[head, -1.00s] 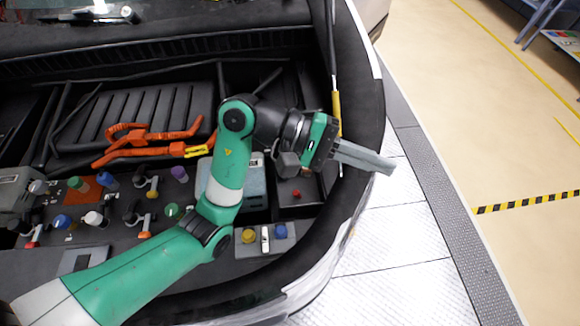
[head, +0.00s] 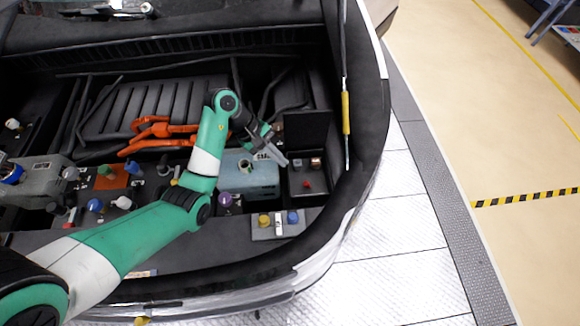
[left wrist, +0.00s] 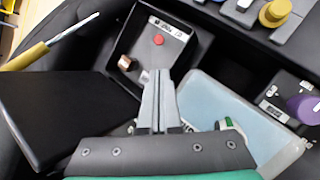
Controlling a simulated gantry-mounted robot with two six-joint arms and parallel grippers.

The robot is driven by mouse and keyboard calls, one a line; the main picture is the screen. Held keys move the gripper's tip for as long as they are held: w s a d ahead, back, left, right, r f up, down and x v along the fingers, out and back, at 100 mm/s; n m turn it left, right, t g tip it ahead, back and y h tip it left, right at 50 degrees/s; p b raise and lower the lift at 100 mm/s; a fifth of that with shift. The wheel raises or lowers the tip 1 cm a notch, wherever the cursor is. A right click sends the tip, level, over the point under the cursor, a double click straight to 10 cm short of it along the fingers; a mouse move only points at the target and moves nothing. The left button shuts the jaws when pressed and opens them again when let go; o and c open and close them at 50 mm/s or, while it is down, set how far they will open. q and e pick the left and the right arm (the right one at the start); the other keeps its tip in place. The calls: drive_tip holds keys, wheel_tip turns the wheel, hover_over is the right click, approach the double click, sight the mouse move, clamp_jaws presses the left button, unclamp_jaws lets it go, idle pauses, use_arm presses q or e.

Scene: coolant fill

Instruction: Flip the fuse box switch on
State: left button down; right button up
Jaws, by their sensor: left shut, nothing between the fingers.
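The dark fuse box (head: 297,187) is at the right of the engine bay. Its black lid (head: 306,133) stands open behind it. Inside are a red button-like part (head: 306,184) and a small copper-coloured part (head: 316,162). The left wrist view also shows the red part (left wrist: 158,39), the copper part (left wrist: 125,62) and the open lid (left wrist: 55,112). My left gripper (head: 284,162) is shut and empty, its tips at the box's left edge in the head view. In the left wrist view the fingertips (left wrist: 158,73) overlap the box's near edge. I cannot tell whether they touch it.
A pale blue tank (head: 255,178) stands just left of the box. A panel with yellow and blue knobs (head: 264,231) lies in front. A yellow-sleeved strut (head: 346,112) rises to the right. Orange cables (head: 155,135) lie further left.

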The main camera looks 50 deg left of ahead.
sight(307, 185)
use_arm(q)
drive_tip(key=b+x, duration=0.2)
drive_tip(key=x, duration=0.7)
drive_tip(key=shift+d+f+b, duration=0.15)
drive_tip(key=shift+b, duration=0.2)
drive_tip(key=shift+w+d+r+p, duration=0.3)
drive_tip(key=shift+w+r+p, duration=0.3)
drive_tip(key=shift+p, duration=0.4)
drive_tip(key=shift+w, duration=0.1)
drive_tip(key=shift+w+d+r+p, duration=0.25)
drive_tip(key=shift+w+d+p, duration=0.15)
drive_tip(key=shift+p, duration=0.15)
drive_tip(key=shift+w+f, duration=0.1)
drive_tip(key=shift+r+p, duration=0.8)
